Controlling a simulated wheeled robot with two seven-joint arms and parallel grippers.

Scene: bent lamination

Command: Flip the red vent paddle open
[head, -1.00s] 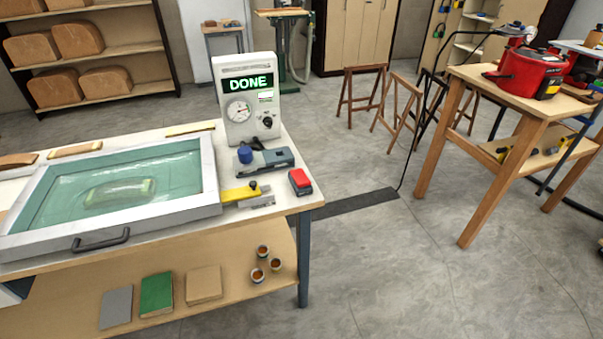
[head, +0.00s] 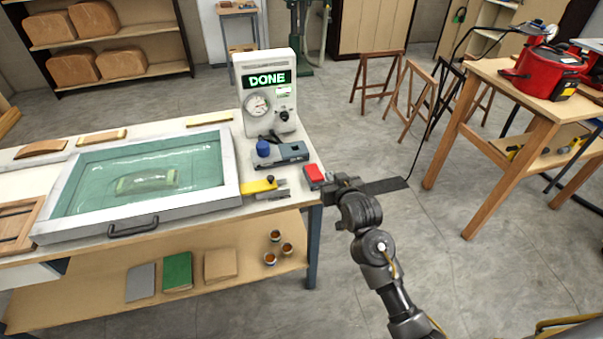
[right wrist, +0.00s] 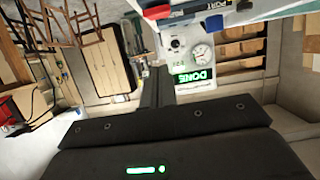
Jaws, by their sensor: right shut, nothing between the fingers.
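The red vent paddle (head: 314,172) is on a small grey block at the front right corner of the white worktable. My right gripper (head: 328,184) is at the table's right edge, just right of the paddle, its fingers shut with nothing between them. In the head view I cannot tell whether it touches the block. In the right wrist view the picture is upside down; the shut fingers (right wrist: 158,85) point toward the table, and the red paddle (right wrist: 157,12) shows at the top edge. My left gripper is not in view.
A white control box (head: 265,95) reading DONE stands behind the paddle. A blue-capped device (head: 280,154) and a yellow-handled latch (head: 260,186) are nearby. The teal-covered press frame (head: 180,210) fills the table to the left.

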